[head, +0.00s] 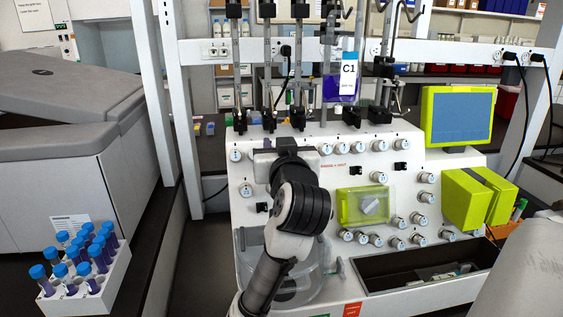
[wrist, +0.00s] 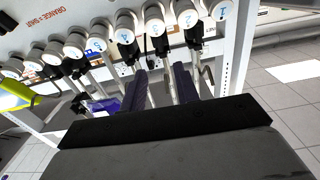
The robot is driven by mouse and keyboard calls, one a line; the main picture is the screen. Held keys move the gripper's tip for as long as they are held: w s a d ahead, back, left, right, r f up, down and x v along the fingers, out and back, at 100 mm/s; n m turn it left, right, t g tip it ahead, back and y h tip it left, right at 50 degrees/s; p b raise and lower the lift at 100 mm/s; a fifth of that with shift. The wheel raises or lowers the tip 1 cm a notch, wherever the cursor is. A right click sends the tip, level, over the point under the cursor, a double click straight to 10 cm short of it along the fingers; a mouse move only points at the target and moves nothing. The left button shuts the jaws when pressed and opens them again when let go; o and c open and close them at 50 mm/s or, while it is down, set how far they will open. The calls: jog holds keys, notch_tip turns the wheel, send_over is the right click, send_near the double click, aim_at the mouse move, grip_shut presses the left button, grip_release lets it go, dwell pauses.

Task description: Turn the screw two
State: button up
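Screw two appears to be the white round knob (wrist: 187,14) marked 2 at the top of the wrist view, second from the right in a row of knobs. In the head view my arm hides that part of the row. My gripper (wrist: 160,72) has its two dark fingers apart, with nothing held between them. The fingertips are short of the knob in the picture and not touching it. In the head view my gripper (head: 268,160) is at the upper left of the white cell processor (head: 300,215), its fingers hard to make out.
Neighbouring knobs one (wrist: 221,10) and three (wrist: 155,20) flank screw two closely. A purple C1 bag (head: 347,82) hangs above the panel. A green-framed screen (head: 457,116) stands at right. A rack of blue-capped tubes (head: 75,295) is at lower left.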

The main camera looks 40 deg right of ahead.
jog(key=v, duration=0.3)
jog(key=shift+s+a+b, duration=0.15)
jog(key=shift+s+b, duration=0.1)
jog(key=shift+b, duration=0.05)
dwell(0.4)
